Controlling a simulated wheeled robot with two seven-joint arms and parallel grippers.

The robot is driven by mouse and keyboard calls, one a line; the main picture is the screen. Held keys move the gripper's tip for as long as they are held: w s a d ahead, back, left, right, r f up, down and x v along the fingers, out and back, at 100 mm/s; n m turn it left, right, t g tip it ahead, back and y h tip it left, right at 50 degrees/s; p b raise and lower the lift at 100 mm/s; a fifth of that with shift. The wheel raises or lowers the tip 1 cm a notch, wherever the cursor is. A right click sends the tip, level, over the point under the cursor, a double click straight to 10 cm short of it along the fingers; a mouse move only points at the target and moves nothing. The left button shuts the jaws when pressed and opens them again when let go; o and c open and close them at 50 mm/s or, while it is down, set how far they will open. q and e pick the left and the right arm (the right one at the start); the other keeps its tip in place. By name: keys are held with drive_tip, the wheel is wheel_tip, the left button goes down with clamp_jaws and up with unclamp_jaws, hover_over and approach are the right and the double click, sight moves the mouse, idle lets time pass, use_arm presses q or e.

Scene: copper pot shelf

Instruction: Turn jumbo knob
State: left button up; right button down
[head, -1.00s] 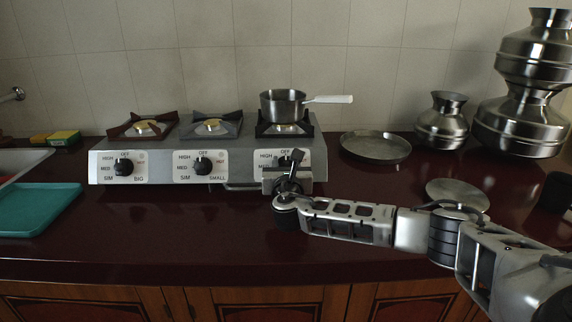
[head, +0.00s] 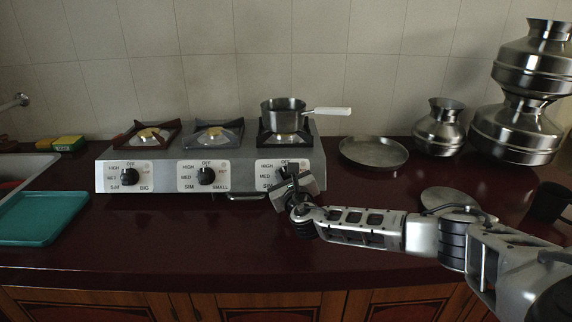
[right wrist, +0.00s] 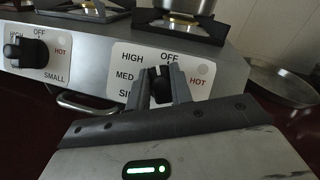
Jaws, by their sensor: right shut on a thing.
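A silver three-burner stove (head: 150,168) stands on the counter, with black knobs on its front panel. The jumbo knob (right wrist: 160,73) is the rightmost one, below the burner with the pot. My right gripper (head: 288,173) is shut on this knob and tilted. In the right wrist view the two fingers stand on either side of the knob, below the OFF label and between MED and HOT. The knob's lower part is hidden by the gripper. My left gripper is not in view.
A small pot (head: 284,115) with a white handle sits on the right burner. A metal plate (head: 374,152) and steel vessels (head: 440,128) stand to the right. A teal tray (head: 42,220) lies at left. The counter's front middle is clear.

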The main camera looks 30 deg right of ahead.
drive_tip(key=n+y+p, duration=0.1)
drive_tip(key=n, duration=0.1)
drive_tip(key=n+y+p, duration=0.1)
drive_tip(key=n+p, duration=0.1)
drive_tip(key=shift+r+n+y, duration=0.1)
drive_tip(key=shift+n+y, duration=0.2)
drive_tip(key=shift+a+f+n+g+y, duration=0.1)
drive_tip(key=shift+n+g+y, duration=0.3)
drive_tip(key=shift+n, duration=0.6)
drive_tip(key=shift+f+n+g+y, duration=0.1)
drive_tip(key=shift+n+y, duration=0.5)
drive_tip(key=shift+n, duration=0.4)
drive_tip(key=c, duration=1.2)
unclamp_jaws()
drive_tip(key=shift+c, duration=0.2)
drive_tip(key=v, duration=1.6)
drive_tip(key=shift+r, duration=0.15)
